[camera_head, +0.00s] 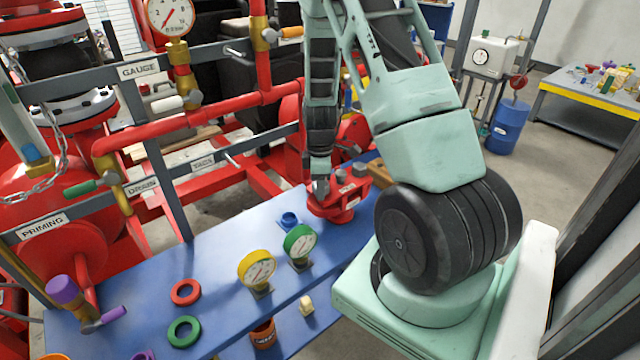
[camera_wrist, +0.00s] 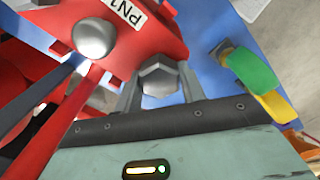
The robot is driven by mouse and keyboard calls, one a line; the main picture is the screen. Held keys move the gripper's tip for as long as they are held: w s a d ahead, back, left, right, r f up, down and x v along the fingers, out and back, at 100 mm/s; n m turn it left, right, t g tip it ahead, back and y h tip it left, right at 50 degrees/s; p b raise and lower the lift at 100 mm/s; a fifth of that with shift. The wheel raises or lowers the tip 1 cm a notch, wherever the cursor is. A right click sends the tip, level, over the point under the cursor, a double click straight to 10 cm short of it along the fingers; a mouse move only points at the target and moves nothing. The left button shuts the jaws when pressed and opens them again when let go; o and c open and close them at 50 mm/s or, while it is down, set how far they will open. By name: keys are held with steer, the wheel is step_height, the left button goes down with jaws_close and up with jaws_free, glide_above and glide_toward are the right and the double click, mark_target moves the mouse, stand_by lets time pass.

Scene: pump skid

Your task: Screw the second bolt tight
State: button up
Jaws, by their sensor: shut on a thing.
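A red flanged part (camera_head: 338,207) with a white label stands on the blue bench. It fills the upper left of the wrist view (camera_wrist: 150,35), where its label starts with "PN1". My gripper (camera_wrist: 160,88) is shut on a grey hex bolt (camera_wrist: 158,76) at the edge of the red flange, with one finger on each side of the head. In the head view my gripper (camera_head: 320,188) points down at the flange, and the held bolt is hard to make out. Another grey bolt head (camera_wrist: 94,38) sits on the flange beside the label. The bolt shanks are hidden.
A green gauge (camera_head: 299,243) and a yellow gauge (camera_head: 257,268) stand on the blue bench (camera_head: 215,250), near the flange. Red and green rings (camera_head: 184,331) lie further left. Red pipes (camera_head: 190,122) and grey rails run behind the bench.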

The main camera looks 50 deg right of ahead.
steer(key=m, duration=0.5)
steer(key=shift+p, duration=0.3)
steer(key=m, duration=0.4)
steer(key=shift+m, duration=0.4)
steer(key=o, duration=1.1)
step_height(320, 180, up, 17)
steer(key=shift+r+b, duration=0.2)
steer(key=shift+b, duration=0.85)
